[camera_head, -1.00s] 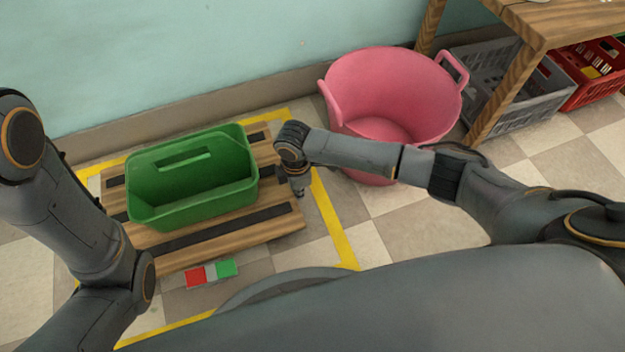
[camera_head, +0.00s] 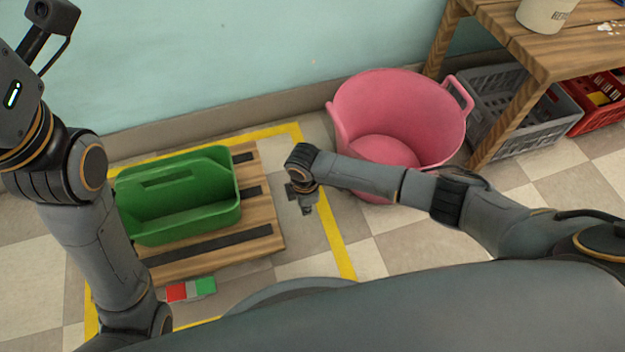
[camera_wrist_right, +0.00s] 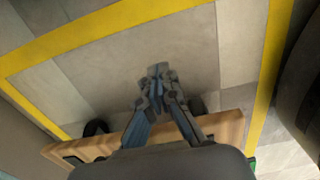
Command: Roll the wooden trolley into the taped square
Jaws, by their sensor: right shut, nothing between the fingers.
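The wooden trolley (camera_head: 262,205) is a low slatted platform with dark strips, carrying a green caddy (camera_head: 190,222). It stands within the yellow taped square (camera_head: 335,235), with bare floor between its right edge and the right tape line. My left arm hides its left edge and most of the left tape. My right gripper (camera_head: 307,207) is shut and empty, low beside the trolley's right edge. In the right wrist view the fingers (camera_wrist_right: 158,72) overlap the trolley's wooden edge (camera_wrist_right: 225,127); contact cannot be told. My left gripper is out of view.
A pink tub (camera_head: 395,115) stands just right of the square, behind my right forearm. A wooden table (camera_head: 520,45) with a grey crate (camera_head: 530,120) and red crate (camera_head: 603,95) is at right. A red-grey-green block (camera_head: 190,290) sits at the trolley's near edge. A wall closes the back.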

